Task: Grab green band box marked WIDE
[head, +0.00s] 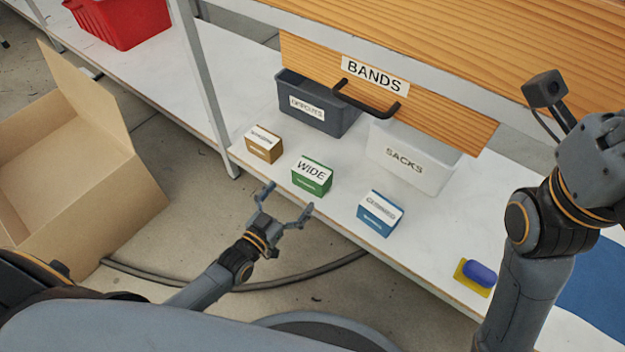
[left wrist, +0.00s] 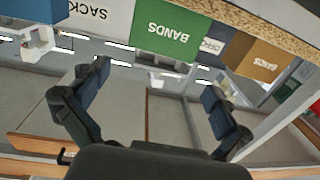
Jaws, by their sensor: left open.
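The green box marked WIDE (head: 312,177) stands on the white lower shelf, between a brown box (head: 264,144) and a blue box (head: 380,213). In the left wrist view the green box (left wrist: 170,36) appears inverted, with BANDS on its face. My left gripper (head: 288,203) is open and empty, just off the shelf's front edge and in front of the green box. In the left wrist view its two spread fingers (left wrist: 155,86) lie below the green box in the picture, with no contact visible. My right arm rises at the right; its fingers do not show.
Behind the boxes stand a dark grey bin (head: 318,104) and a white SACKS bin (head: 415,157). Above them is a wooden BANDS drawer (head: 450,119) with a black handle. A sponge (head: 476,276) lies right. An open carton (head: 85,160) and a shelf post (head: 207,90) are left.

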